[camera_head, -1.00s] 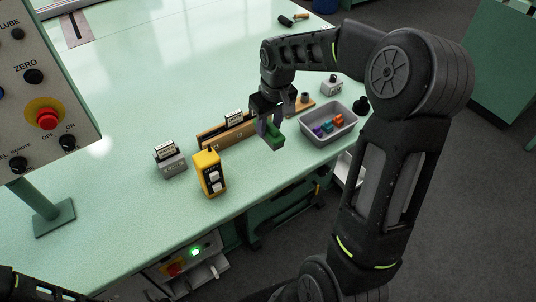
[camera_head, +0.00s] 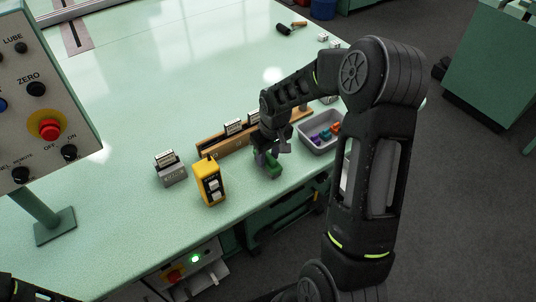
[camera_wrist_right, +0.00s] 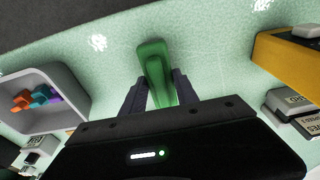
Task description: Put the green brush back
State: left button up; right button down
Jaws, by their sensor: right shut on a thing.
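The green brush (camera_head: 272,168) is held in my right gripper (camera_head: 268,154), just above or at the table between the yellow device and the grey bin; I cannot tell whether it touches the table. In the right wrist view the green brush (camera_wrist_right: 156,72) sits between the two dark fingers (camera_wrist_right: 160,95), which are shut on it. Its lower end is hidden by the gripper body. My left gripper is not in view; only a bit of the left arm shows at the lower left corner.
A grey bin (camera_head: 306,144) with several coloured pieces stands right of the gripper. A yellow device (camera_head: 209,183) and a grey block with a label (camera_head: 171,175) stand to the left. A wooden rack (camera_head: 208,149) runs behind.

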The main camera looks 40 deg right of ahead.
aim_at(272, 158)
jog(key=shift+f, duration=0.2)
jog(key=c, duration=0.9)
grip_release()
jog(key=r, duration=0.4)
jog(key=s+r+b, duration=0.1)
jog(key=r, duration=0.7)
jog(key=shift+s+r, duration=0.1)
jog(key=shift+s, duration=0.3)
